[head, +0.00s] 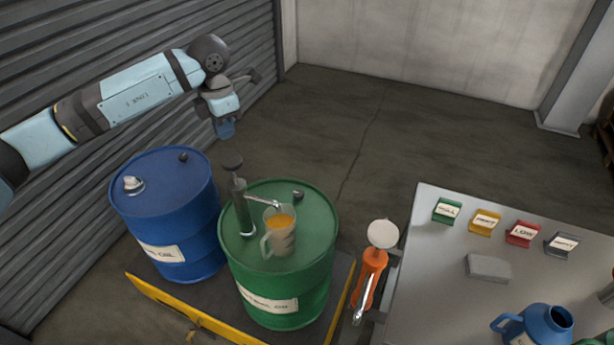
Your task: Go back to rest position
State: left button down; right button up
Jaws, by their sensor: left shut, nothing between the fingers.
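My left arm reaches in from the left, and my left gripper (226,130) hangs above and behind the drums, apart from them. Its fingers are shut with nothing held. A blue drum (170,205) stands at the left and a green drum (285,255) stands to its right. On the green drum's lid stand a dark hand pump (239,205) and a clear measuring jug (280,240) with orange liquid in it. The pump's spout reaches over the jug. My right gripper is not in view.
A grey table (430,230) at the right holds several coloured label stands, a grey block (488,268) and a blue jug (540,326). An orange tool (369,275) is at the table's left side. A yellow-edged platform (190,318) bears the drums. The floor behind is clear.

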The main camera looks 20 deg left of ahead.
pick_arm(q)
jog(key=s+d+f+n+t+h+p, duration=0.1)
jog(key=s+d+n+t+h+p, duration=0.35)
jog(key=d+h, duration=0.75)
jog(key=s+d+f+n+t+h+p, duration=0.1)
jog(key=s+d+n+h, duration=0.65)
jog(key=d, duration=0.85)
jog(key=s+a+f+n+t+y+p, duration=0.1)
jog(key=s+a+f+n+y, duration=0.2)
jog(key=s+f+n+y, duration=0.2)
jog(key=s+a+f+n+t+y+p, duration=0.1)
jog(key=s+a+f+n+y, duration=0.3)
jog(key=f+n, duration=0.5)
jog(key=s+a+f+n+t+y+p, duration=0.1)
jog(key=s+a+f+n+t+y, duration=0.2)
jog(key=n, duration=1)
jog(key=s+a+f+y, duration=0.1)
jog(key=s+f+y, duration=0.2)
jog(key=f+y, duration=0.1)
jog(key=shift+n, duration=0.4)
jog(key=shift+t, duration=0.25)
